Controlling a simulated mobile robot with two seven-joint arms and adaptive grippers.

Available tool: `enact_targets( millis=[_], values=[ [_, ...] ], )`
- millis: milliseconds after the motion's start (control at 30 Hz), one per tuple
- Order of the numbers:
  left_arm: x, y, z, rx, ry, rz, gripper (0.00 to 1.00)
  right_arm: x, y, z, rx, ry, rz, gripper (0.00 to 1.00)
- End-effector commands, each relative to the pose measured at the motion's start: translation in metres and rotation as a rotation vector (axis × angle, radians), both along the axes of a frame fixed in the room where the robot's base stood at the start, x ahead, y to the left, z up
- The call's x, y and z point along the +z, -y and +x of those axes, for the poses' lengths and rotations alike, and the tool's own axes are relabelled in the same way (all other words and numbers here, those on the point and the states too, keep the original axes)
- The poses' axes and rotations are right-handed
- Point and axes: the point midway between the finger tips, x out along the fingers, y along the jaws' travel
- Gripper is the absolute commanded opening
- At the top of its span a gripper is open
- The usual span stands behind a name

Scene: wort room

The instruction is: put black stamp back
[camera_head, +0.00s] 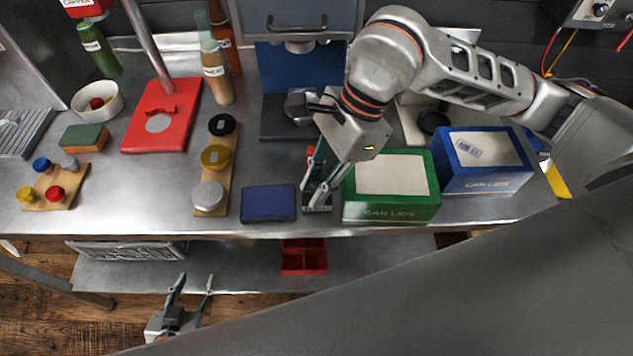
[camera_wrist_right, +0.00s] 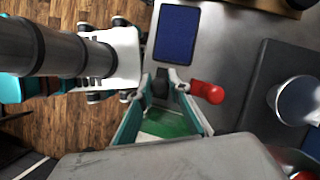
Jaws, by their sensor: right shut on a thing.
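My right gripper (camera_head: 317,197) is over the front of the steel counter, between the blue ink pad and the green box. It is shut on a small dark thing, which I take to be the black stamp (camera_wrist_right: 160,84), in the right wrist view. The fingers hide much of it. A red handle (camera_wrist_right: 207,92) stands just beside the fingertips. The blue ink pad (camera_head: 268,204) lies left of this gripper and also shows in the right wrist view (camera_wrist_right: 177,35). My left gripper (camera_head: 192,282) is open and empty, low in front of the counter.
The green box of can lids (camera_head: 391,211) is close on the right, with a blue box (camera_head: 484,182) beyond it. A wooden board (camera_head: 212,185) with round lids is left of the pad. A black-and-blue machine (camera_head: 278,118) stands behind. A red bin (camera_head: 303,262) is below.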

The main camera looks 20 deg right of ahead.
Motion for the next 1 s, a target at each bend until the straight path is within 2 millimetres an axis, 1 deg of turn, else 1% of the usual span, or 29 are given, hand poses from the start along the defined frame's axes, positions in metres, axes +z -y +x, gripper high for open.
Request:
enact_targets(
  millis=[67,267,467,500,533,867,1000],
  values=[
    [-0.0001,-0.0001,-0.0002,0.0,-0.001,0.0,0.4,-0.0032,0.0,0.0004,0.0,0.002,0.0,0.04],
    [-0.0018,-0.0003,-0.0009,0.0,-0.004,0.001,0.4,-0.0033,0.0,0.0007,0.0,0.003,0.0,0.04],
    [-0.0073,-0.0004,-0.0013,0.0,-0.005,0.001,0.4,-0.0073,-0.0001,0.0007,0.0,0.003,0.0,0.04],
    [-0.0063,-0.0004,-0.0014,0.0,-0.005,0.001,0.4,-0.0062,0.0,0.0005,0.0,0.002,0.0,0.28],
    [-0.0062,-0.0004,-0.0014,0.0,-0.005,0.001,0.4,-0.006,-0.0001,0.0005,-0.001,0.002,0.0,0.34],
    [-0.0047,-0.0004,-0.001,0.0,-0.004,0.001,0.4,-0.0053,-0.0001,0.0005,-0.001,0.002,0.0,0.34],
    [0.0005,-0.0004,-0.0007,0.0,-0.003,0.001,0.4,0.0,0.0004,0.001,-0.001,0.003,0.0,0.34]
  ],
)
